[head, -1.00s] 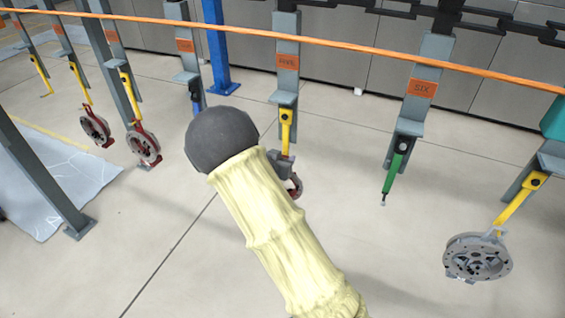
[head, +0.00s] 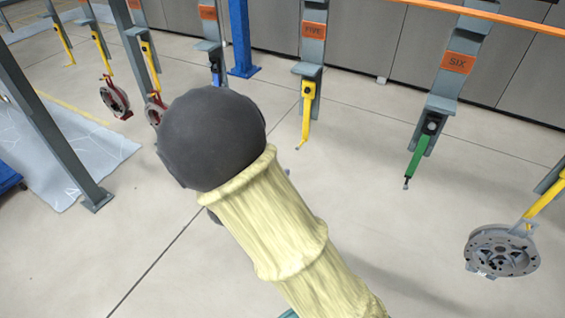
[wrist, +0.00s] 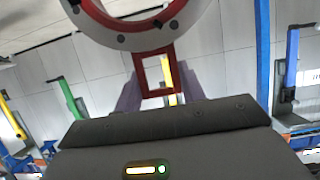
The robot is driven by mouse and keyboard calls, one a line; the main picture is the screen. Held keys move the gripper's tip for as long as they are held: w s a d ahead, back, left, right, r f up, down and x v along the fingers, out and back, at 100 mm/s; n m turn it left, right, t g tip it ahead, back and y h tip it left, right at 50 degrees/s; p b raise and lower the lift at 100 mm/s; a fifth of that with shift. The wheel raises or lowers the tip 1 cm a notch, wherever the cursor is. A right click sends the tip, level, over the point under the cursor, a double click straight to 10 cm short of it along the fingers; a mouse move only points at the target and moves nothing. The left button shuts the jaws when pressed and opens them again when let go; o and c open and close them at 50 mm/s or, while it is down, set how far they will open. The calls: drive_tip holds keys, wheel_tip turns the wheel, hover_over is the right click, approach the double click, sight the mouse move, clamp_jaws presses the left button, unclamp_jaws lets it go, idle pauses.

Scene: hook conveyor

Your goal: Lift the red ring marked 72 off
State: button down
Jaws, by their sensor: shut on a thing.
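In the wrist view a ring with a grey face and red edge (wrist: 122,40) fills the top of the picture, with a red square handle frame (wrist: 143,72) below it. My gripper (wrist: 160,92) is shut on this handle, its fingers on either side of the frame. No number is legible on the ring. In the head view my arm hides the gripper and the held ring. The yellow hook under the sign FIVE (head: 307,112) hangs bare, apart from my arm.
Two red-edged rings (head: 115,98) (head: 154,108) hang on yellow hooks at the left. The green hook under SIX (head: 418,155) is bare. A grey ring (head: 502,252) hangs at the right. Grey posts (head: 55,130) stand along the line; the near floor is clear.

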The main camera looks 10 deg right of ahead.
drive_tip(key=shift+s+a, duration=0.25)
drive_tip(key=shift+s, duration=0.05)
drive_tip(key=shift+f, duration=0.2)
idle(0.4)
drive_tip(key=shift+f+b, duration=0.5)
drive_tip(key=shift+f, duration=0.1)
idle(0.3)
drive_tip(key=s+a+p, duration=0.2)
drive_tip(key=s+a, duration=0.1)
drive_tip(key=s, duration=0.2)
drive_tip(key=shift+a, duration=0.4)
idle(1.0)
drive_tip(key=shift+s, duration=0.1)
